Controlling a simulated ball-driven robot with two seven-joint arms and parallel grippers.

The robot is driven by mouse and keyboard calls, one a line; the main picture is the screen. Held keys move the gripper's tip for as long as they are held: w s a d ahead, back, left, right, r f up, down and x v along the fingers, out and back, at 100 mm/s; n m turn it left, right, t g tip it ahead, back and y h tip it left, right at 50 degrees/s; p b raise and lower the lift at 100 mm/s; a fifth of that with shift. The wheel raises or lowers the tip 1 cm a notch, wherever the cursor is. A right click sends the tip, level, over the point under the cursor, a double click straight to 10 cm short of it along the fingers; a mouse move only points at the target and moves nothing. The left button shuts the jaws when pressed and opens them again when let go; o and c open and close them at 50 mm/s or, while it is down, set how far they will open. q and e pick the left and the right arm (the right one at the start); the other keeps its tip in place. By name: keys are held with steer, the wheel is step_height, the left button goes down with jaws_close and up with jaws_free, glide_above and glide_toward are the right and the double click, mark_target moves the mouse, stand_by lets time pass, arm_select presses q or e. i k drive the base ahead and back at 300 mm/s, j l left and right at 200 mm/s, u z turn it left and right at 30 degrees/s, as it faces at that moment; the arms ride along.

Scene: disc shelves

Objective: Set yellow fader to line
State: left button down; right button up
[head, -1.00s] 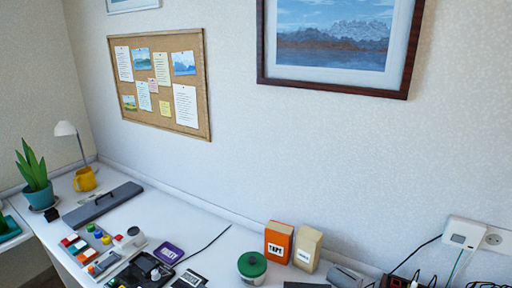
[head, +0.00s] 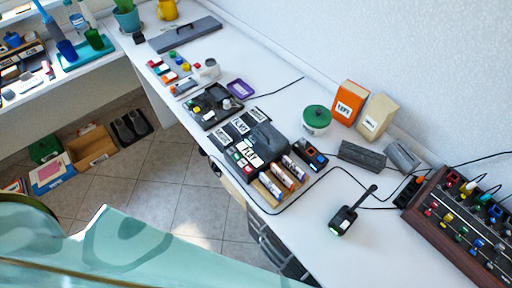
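A wood-sided panel (head: 424,206) with a dark face and several coloured caps lies at the right end of the white desk, cut off by the picture's edge. A yellow cap (head: 447,218) sits among red, green and blue ones on it, and another yellowish cap (head: 469,187) is near its far edge. Which of them is the yellow fader is too small to tell. Its line cannot be made out. Neither of my grippers shows in the head view.
A black handheld device (head: 344,219) with a cable lies left of the panel. A dark power strip (head: 410,191) is by its left corner. Boxes, an orange one (head: 347,103) and a beige one (head: 376,117), stand at the wall. The desk front near the panel (head: 390,255) is clear.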

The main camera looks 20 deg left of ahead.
mark_target(448, 217)
steer(key=z, duration=1.7)
